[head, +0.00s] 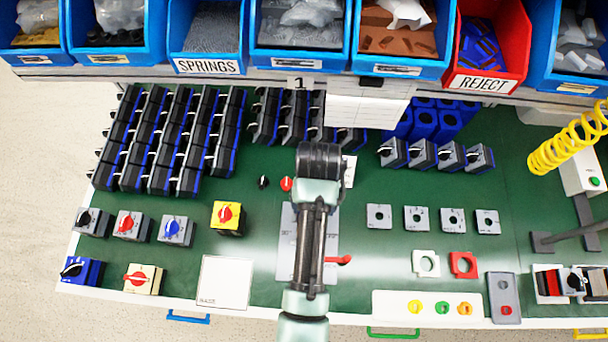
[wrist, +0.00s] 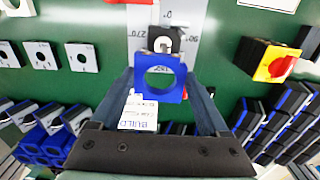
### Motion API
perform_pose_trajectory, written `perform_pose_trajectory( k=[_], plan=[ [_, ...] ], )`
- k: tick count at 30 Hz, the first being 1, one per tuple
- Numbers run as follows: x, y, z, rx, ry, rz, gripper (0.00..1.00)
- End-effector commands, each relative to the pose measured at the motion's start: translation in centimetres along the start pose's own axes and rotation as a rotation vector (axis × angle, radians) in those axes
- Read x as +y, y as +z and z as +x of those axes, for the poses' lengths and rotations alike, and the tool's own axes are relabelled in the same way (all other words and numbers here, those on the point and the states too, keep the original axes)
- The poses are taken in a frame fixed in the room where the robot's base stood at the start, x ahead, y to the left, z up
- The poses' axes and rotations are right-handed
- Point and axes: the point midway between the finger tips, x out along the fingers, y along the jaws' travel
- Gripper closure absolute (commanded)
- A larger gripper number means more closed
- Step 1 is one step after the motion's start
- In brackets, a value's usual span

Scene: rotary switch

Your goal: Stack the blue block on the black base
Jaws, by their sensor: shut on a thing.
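The blue block (wrist: 160,78) is a square piece with a round hole. It sits between the fingertips of my gripper (wrist: 160,85), which is shut on it. Beyond it in the wrist view is a black base (wrist: 165,40) with a white, C-shaped mark, on a grey plate (wrist: 185,15) with angle numbers. The block overlaps the base's near edge in this view; I cannot tell whether they touch. In the head view my gripper's black body (head: 320,160) shows over the bench, and my arm hides the block and the base.
Dark switch blocks (head: 165,140) stand in rows at the left. A yellow block with a red knob (head: 228,217) stands left of the plate, and a red lever (head: 340,260) at its right edge. Square grey plates (head: 416,218) lie right. Bins (head: 300,30) line the back.

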Motion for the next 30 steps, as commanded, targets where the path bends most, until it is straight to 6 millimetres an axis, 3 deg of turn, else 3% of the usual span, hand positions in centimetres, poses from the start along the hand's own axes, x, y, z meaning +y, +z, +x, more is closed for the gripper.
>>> perform_pose_trajectory(
  k=[1, 6, 30],
  plan=[
    [0.1, 0.3, -1.9, -0.004, 0.000, 0.001, 0.75],
    [0.1, 1.0, -2.6, 0.003, 0.000, 0.002, 0.75],
    [0.0, 1.9, -2.4, 0.012, -0.002, 0.003, 0.75]
  ],
)
